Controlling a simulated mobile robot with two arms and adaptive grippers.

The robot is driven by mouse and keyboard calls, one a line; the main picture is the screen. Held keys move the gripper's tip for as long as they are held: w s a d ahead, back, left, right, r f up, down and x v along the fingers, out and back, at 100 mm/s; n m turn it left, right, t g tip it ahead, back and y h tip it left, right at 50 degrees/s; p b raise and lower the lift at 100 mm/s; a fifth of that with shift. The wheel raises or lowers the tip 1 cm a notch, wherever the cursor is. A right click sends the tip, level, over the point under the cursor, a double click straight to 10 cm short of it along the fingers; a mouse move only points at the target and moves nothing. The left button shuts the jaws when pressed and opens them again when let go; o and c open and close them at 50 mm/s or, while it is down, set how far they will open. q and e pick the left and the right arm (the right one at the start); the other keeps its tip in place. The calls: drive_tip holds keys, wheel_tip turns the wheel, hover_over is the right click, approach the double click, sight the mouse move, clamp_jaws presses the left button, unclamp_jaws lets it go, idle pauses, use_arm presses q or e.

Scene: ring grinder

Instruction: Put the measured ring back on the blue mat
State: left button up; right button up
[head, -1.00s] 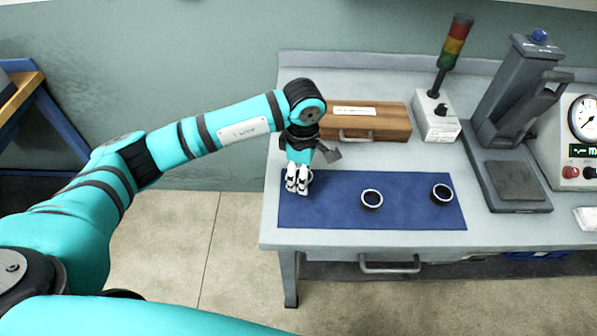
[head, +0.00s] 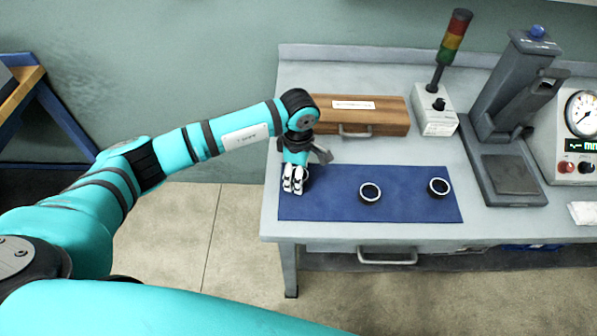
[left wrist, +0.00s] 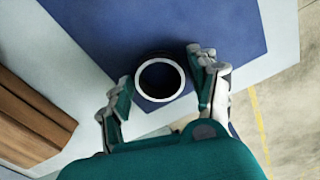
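The blue mat (head: 320,207) lies on the front left of the bench. My left gripper (head: 292,182) points down over the mat's left end. In the left wrist view a dark ring with a pale rim (left wrist: 160,78) lies over the blue mat (left wrist: 215,25), between the two spread fingertips of my left gripper (left wrist: 160,82). Thin gaps show on both sides of it. This ring is hidden behind the gripper in the head view. Two more rings stand on the mat, one near the middle (head: 370,193) and one at the right (head: 438,187). My right gripper is out of view.
A wooden case (head: 375,115) lies behind the mat. A signal tower (head: 438,110), a grey press-like stand (head: 505,130) and a dial gauge unit (head: 575,135) stand to the right. The mat between the gripper and the middle ring is clear.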

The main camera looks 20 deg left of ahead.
use_arm(q)
drive_tip(key=shift+o, duration=0.5)
drive_tip(key=shift+r, duration=0.1)
drive_tip(key=shift+r, duration=0.2)
wheel_tip(320, 180, up, 12)
drive_tip(key=b, duration=0.3)
drive_tip(key=shift+b, duration=0.3)
drive_tip(key=shift+f, duration=0.15)
